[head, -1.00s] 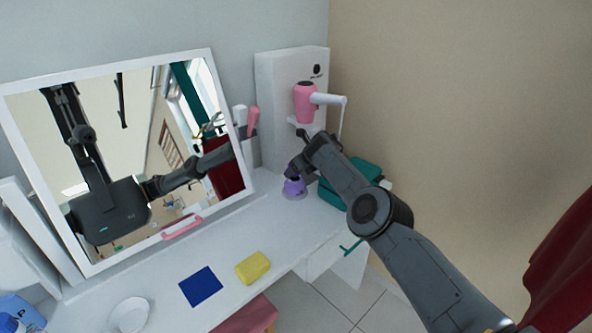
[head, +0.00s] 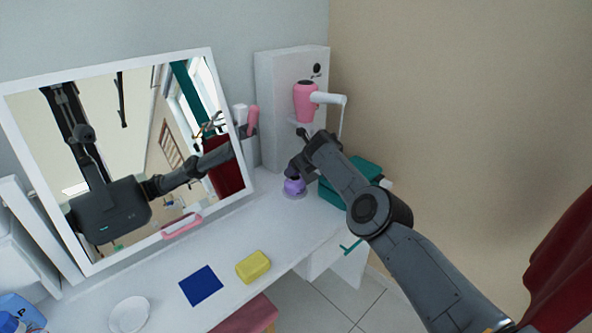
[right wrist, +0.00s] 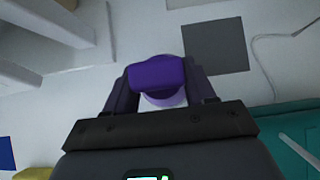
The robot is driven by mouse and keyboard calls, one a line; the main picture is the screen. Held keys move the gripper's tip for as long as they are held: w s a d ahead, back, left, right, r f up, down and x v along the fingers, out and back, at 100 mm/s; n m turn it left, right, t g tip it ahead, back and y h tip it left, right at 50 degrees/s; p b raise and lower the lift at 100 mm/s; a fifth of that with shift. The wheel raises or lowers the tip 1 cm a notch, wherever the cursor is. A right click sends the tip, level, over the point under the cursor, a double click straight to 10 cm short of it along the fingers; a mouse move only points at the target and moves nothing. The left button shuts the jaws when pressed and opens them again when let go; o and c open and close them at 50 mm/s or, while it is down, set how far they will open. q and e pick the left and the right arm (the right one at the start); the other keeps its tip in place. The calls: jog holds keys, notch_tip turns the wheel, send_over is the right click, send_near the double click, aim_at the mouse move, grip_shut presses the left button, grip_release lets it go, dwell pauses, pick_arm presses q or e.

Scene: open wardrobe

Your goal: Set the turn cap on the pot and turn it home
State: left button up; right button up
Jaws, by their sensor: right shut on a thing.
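The turn cap is dark purple and shows in the right wrist view (right wrist: 156,77) between the fingers of my right gripper (right wrist: 160,88). The gripper is shut on it. Just beyond the cap is the lighter purple pot (right wrist: 166,99). In the head view the pot (head: 294,188) stands on the back right of the white table, with my right gripper (head: 293,173) right above it. The fingers hide the cap there. I cannot tell whether the cap is fully seated. My left gripper is not in view.
A teal box (head: 338,196) stands close to the right of the pot. A pink hair dryer (head: 306,102) hangs behind on a white stand. A large mirror (head: 150,150) leans at the left. A yellow block (head: 253,266) and blue square (head: 201,286) lie in front.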

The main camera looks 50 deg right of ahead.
dwell(0.7)
jog(key=shift+f+b, duration=0.95)
jog(key=shift+f, duration=0.2)
jog(key=shift+r, duration=0.15)
jog(key=shift+r, duration=0.15)
jog(key=shift+r+p, duration=0.55)
jog(key=shift+p, duration=0.15)
dwell(0.6)
jog(key=shift+f, duration=0.1)
dwell(0.6)
jog(key=shift+f+b, duration=0.65)
jog(key=shift+f, duration=0.05)
